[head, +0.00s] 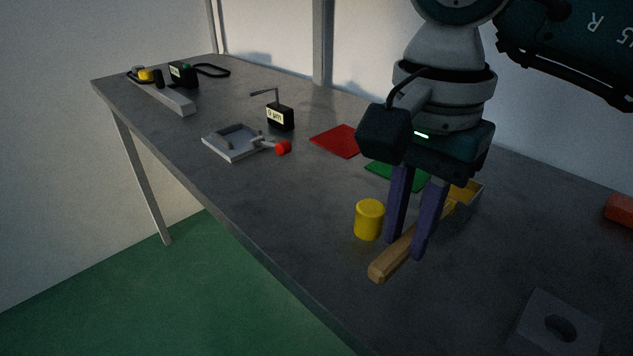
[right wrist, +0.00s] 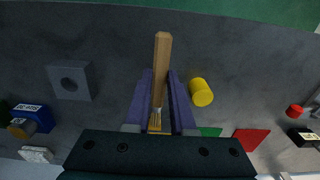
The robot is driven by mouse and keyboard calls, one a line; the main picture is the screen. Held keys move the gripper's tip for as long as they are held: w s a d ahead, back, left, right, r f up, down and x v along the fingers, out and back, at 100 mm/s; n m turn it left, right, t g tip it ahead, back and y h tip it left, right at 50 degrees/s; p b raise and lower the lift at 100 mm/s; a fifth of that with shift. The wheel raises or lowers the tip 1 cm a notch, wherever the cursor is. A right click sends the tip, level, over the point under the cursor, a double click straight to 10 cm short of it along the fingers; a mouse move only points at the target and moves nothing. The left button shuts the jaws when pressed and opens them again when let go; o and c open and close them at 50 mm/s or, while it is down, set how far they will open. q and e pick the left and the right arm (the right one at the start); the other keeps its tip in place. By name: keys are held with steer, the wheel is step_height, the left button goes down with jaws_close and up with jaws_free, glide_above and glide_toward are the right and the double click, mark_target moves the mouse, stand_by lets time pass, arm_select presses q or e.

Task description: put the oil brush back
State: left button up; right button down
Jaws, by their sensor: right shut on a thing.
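The oil brush, with its light wooden handle (head: 390,264), is held between the purple fingers of my right gripper (head: 404,248). I cannot tell whether the brush touches the table or the box. In the right wrist view the brush (right wrist: 162,75) lies lengthwise between the fingers (right wrist: 161,78), bristles near the palm. My left gripper is not in view.
A yellow cylinder (head: 368,220) stands just left of the brush. Red (head: 338,141) and green (head: 397,177) mats lie behind. A grey block with a round hole (head: 555,325) is at the near right.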

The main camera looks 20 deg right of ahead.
steer(key=shift+f, duration=3)
